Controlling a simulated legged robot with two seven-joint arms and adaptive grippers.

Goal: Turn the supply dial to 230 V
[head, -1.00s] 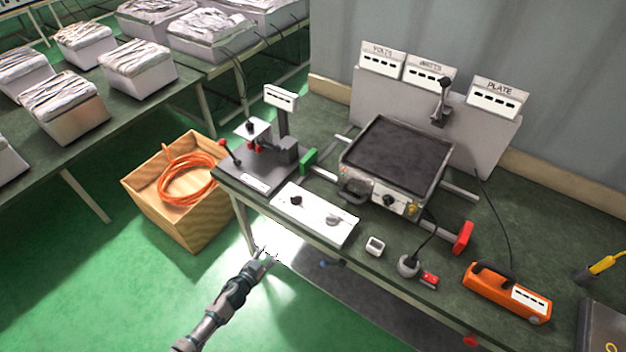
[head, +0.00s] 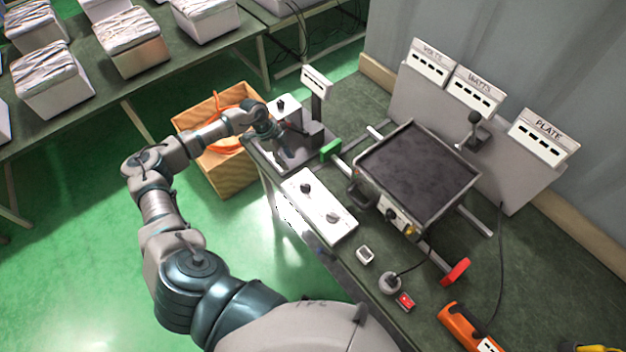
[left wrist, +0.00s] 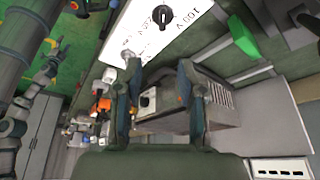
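The white supply panel (head: 322,226) lies on the bench's near edge. It carries a black dial (head: 306,188) toward its far left end and a grey knob (head: 333,217) toward the other end. In the left wrist view the black dial (left wrist: 162,16) shows at the top, beside the printed marking "100 V"; other markings are cut off or too small to read. My left gripper (head: 284,153) is above the dark stand, beyond the panel's far left end and apart from the dial. In the left wrist view its two fingers (left wrist: 161,100) are spread with nothing held. My right gripper does not show.
A dark-topped heating plate (head: 418,170) stands behind the panel. A dark stand with a small sign (head: 317,80) and a green block (head: 330,150) are close to my left gripper. A wooden crate with orange cable (head: 232,178) stands beside the bench.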

